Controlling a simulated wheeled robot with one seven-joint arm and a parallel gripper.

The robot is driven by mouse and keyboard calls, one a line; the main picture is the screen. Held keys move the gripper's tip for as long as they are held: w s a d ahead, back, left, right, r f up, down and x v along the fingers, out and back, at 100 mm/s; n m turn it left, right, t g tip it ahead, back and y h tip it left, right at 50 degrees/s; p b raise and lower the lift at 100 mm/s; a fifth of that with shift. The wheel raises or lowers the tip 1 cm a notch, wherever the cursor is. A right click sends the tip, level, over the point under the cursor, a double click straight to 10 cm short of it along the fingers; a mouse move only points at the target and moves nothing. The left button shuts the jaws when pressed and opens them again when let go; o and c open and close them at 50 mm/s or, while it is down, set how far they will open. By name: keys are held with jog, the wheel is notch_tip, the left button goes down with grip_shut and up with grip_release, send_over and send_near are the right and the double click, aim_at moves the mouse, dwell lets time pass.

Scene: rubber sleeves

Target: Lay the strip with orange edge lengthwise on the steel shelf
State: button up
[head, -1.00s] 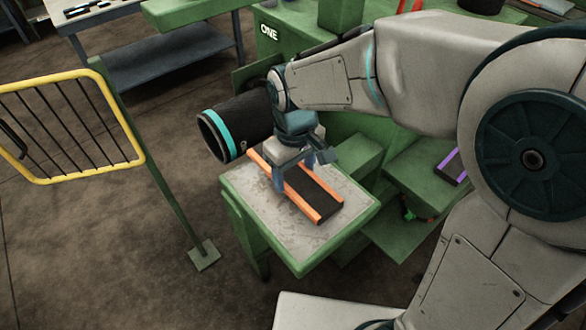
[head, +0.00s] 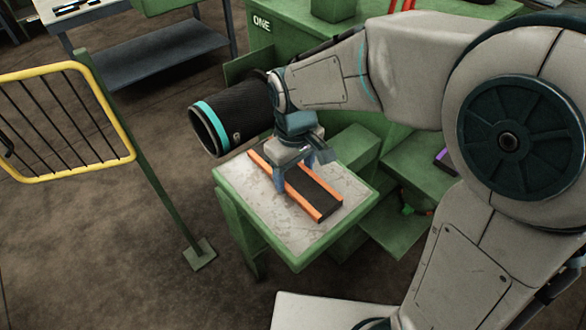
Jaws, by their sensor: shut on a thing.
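The strip with orange edge (head: 315,191) is a dark flat piece with orange along both long sides. It lies at or just above the worn grey top of a green-framed stand (head: 250,207), slanting from upper left to lower right. I cannot tell whether it touches the top. This worn metal top may be the steel shelf. My gripper (head: 296,187) points down over the strip's middle and is shut on it. The fingers and my wrist hide part of the strip's far end.
A yellow barred gate (head: 65,120) on a green post is at left. Green machinery (head: 300,80) fills the back. A purple-edged piece (head: 445,160) lies at right. Bare grey surface lies left of the strip.

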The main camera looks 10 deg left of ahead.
jog(key=o, duration=1.1)
jog(key=shift+c, duration=0.2)
jog(key=shift+r, duration=0.1)
notch_tip(320, 180, up, 14)
jog(key=s+d+f+m+t, duration=0.1)
jog(key=s+d+f+m, duration=0.1)
jog(key=d, duration=0.5)
jog(key=s+d+f+m+t, duration=0.1)
jog(key=s+d+f+m, duration=0.2)
jog(key=d, duration=0.4)
jog(key=s+d+f+m+t, duration=0.1)
jog(key=s+d+f+m, duration=0.1)
jog(key=d+m, duration=0.3)
jog(key=shift+s+d+f, duration=0.4)
jog(key=shift+d+f, duration=0.4)
jog(key=shift+d, duration=0.4)
